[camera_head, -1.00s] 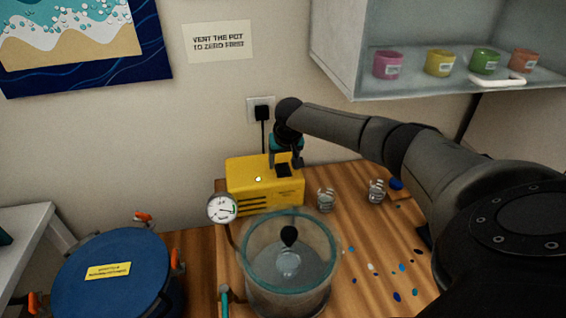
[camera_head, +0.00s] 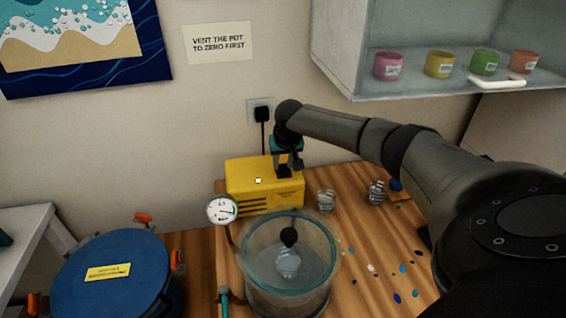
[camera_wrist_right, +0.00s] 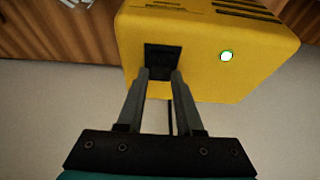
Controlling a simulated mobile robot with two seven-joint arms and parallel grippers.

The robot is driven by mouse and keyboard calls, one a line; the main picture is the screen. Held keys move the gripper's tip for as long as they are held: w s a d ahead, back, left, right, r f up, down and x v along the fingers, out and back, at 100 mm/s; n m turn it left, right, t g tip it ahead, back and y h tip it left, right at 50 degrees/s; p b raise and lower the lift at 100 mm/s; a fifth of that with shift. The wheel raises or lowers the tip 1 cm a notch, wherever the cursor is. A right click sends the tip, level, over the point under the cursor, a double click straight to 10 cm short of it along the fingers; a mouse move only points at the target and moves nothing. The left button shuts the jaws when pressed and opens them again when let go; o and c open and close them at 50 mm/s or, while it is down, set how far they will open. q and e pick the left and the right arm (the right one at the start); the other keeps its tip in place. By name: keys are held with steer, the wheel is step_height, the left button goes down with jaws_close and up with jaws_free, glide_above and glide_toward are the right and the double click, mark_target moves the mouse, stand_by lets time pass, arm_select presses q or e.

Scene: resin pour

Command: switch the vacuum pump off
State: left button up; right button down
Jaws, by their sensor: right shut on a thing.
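The vacuum pump (camera_head: 250,188) is a yellow box at the back of the wooden bench, against the wall. The right wrist view shows its yellow top (camera_wrist_right: 200,75) with a black switch (camera_wrist_right: 163,58) and a small lit lamp (camera_wrist_right: 226,56), white with a green edge. My right gripper (camera_head: 284,172) reaches down onto the pump's top from the right. In the wrist view its fingertips (camera_wrist_right: 160,75) are at the switch, shut on it with a small gap between the fingers. The fingers partly hide the switch. My left gripper is not in view.
A glass pot (camera_head: 270,275) stands before the pump, with a round gauge (camera_head: 222,209) beside it. A blue lid (camera_head: 110,285) with orange clamps is at left. Small glass cups (camera_head: 326,200) stand right of the pump. A shelf (camera_head: 440,85) hangs above right.

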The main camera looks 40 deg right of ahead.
steer(key=shift+w, duration=0.1)
steer(key=shift+d+r, duration=0.1)
steer(key=shift+d, duration=0.05)
steer(key=shift+w+g+y, duration=0.15)
steer(key=shift+g+y, duration=0.15)
steer(key=shift+g, duration=0.1)
steer(key=shift+w+d+g+b, duration=0.15)
steer(key=shift+d+g+b, duration=0.1)
steer(key=shift+g+b, duration=0.4)
steer(key=shift+a+y+b, duration=0.1)
steer(key=shift+y+b, duration=0.3)
steer(key=shift+b, duration=0.25)
steer(key=c, duration=0.6)
jaws_free()
steer(key=shift+a, duration=0.1)
steer(key=shift+o, duration=0.2)
